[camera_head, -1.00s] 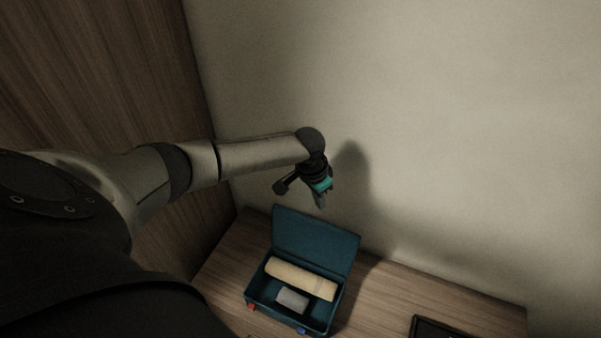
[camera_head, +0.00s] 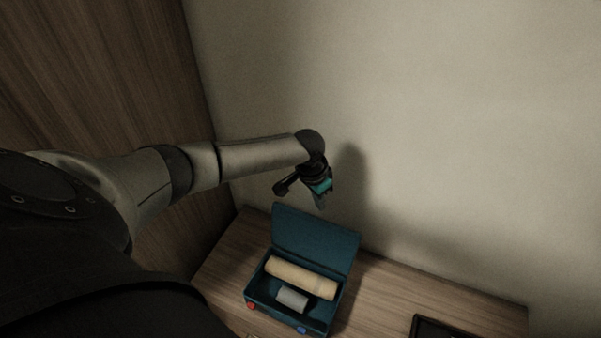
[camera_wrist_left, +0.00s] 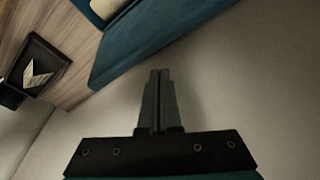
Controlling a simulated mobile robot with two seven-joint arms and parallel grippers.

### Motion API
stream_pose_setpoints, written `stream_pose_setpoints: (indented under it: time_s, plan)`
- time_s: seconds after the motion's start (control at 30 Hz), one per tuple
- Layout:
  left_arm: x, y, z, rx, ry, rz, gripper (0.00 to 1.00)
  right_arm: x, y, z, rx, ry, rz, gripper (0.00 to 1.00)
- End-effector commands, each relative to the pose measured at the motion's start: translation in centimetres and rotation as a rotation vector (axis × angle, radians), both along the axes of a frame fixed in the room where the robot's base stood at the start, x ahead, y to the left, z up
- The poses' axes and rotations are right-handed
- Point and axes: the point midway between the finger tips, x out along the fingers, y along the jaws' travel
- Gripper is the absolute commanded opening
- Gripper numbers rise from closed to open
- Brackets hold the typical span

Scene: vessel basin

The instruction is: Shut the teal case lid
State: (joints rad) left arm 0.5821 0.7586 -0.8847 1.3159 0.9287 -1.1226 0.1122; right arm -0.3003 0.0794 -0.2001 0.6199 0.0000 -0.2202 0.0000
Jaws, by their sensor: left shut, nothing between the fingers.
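The teal case (camera_head: 258,293) stands on the wooden surface with its lid (camera_head: 315,240) raised at the back, near the wall. Inside it lie a tan roll (camera_head: 300,277) and a small grey block (camera_head: 292,300). My left gripper (camera_head: 320,203) is shut and empty, pointing down above the lid's top edge and apart from it in the head view. In the left wrist view the shut fingers (camera_wrist_left: 158,100) show against the wall, with the teal lid (camera_wrist_left: 150,40) beyond them. My right gripper is not in view.
A dark tray or frame (camera_head: 440,328) lies on the wooden surface (camera_head: 390,290) to the right; it also shows in the left wrist view (camera_wrist_left: 40,65). The pale wall (camera_head: 450,130) rises close behind the case. A wooden panel (camera_head: 110,70) stands at the left.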

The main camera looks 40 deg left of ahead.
Motion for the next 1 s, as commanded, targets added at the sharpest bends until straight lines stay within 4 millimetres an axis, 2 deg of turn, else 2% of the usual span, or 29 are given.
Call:
stream_pose_setpoints:
  time_s: [1.0]
  plan:
    - [-0.1,0.0,-4.2,0.000,0.001,0.000,0.00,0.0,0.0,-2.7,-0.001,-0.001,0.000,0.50]
